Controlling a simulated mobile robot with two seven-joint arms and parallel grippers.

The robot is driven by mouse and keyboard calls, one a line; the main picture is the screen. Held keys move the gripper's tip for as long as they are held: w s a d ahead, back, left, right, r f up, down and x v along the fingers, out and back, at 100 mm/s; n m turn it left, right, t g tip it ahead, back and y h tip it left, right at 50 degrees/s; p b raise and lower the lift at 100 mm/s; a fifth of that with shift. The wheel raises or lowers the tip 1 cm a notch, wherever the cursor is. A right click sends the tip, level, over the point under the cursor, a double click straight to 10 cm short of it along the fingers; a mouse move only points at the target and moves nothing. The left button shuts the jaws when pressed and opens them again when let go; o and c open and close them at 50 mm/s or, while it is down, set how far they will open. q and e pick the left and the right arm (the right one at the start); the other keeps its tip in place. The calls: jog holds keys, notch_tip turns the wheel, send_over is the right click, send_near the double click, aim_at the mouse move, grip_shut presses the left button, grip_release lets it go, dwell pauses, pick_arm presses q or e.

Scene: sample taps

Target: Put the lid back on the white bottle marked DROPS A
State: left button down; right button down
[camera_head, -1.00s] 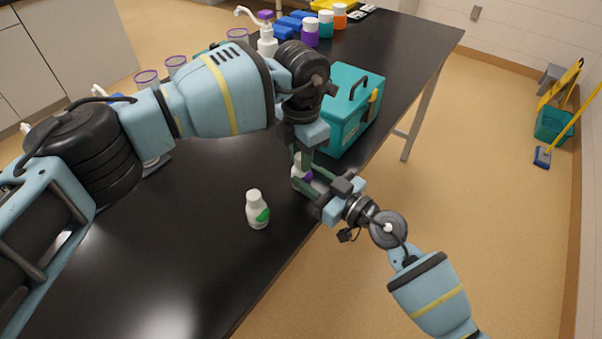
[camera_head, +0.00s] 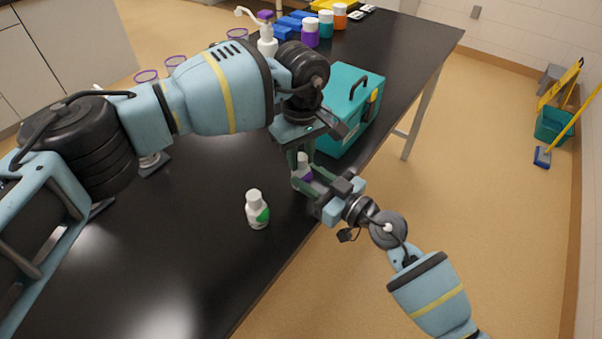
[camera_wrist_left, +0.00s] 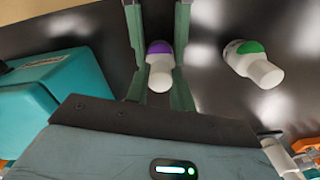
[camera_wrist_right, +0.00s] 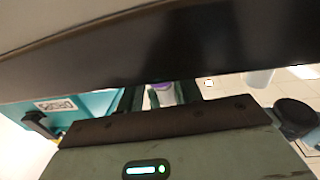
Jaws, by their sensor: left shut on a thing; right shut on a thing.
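A small white bottle with a purple label (camera_head: 307,176) stands upright near the table's right edge. My right gripper (camera_head: 304,180) is shut on its body from the right; the label also shows between its fingers in the right wrist view (camera_wrist_right: 163,87). My left gripper (camera_head: 302,156) points down from above and is shut on the white lid (camera_head: 302,158) at the bottle's top. In the left wrist view the lid (camera_wrist_left: 160,80) lies in line with the bottle; I cannot tell whether it is seated. A similar capped bottle with a green label (camera_head: 257,210) stands apart. No lettering is readable.
A teal case (camera_head: 350,115) with a black handle stands just behind the grippers. A white pump bottle (camera_head: 267,42) and several coloured jars (camera_head: 311,33) stand at the back. The front of the black table (camera_head: 190,250) is clear.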

pick_arm(q)
jog(key=m, duration=0.4)
jog(key=shift+m, duration=0.4)
jog(key=m, duration=0.5)
jog(key=shift+m, duration=0.3)
jog(key=c, duration=1.2)
grip_release()
jog(key=shift+r, duration=0.1)
jog(key=shift+r, duration=2.15)
jog(key=shift+c, duration=0.3)
